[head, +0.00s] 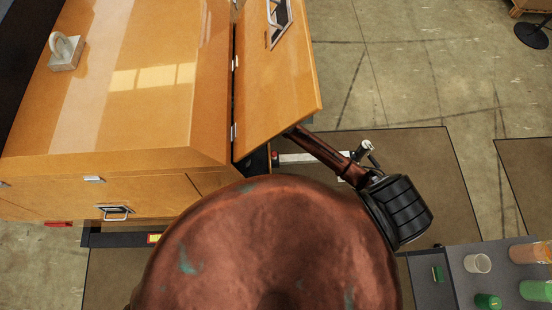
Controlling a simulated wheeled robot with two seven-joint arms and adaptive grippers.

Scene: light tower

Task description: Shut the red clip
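No clip can be made out for sure. A small red piece (58,224) shows low on the left, under the front edge of the orange cabinet (130,120). Another small red spot (275,155) shows beside the cabinet's right corner, by a white bar (300,158). Both are too small to tell whether either is the red clip, or open or shut. I can make out neither of my grippers. A large rounded copper-brown surface fills the lower middle and hides what is below it; I cannot tell whether it is mine.
The cabinet's hinged door panel (278,75) stands out on its right side. A black ribbed unit (402,212) sits near a reddish-brown bar (325,155). A grey table (450,290) with cups stands at the lower right.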

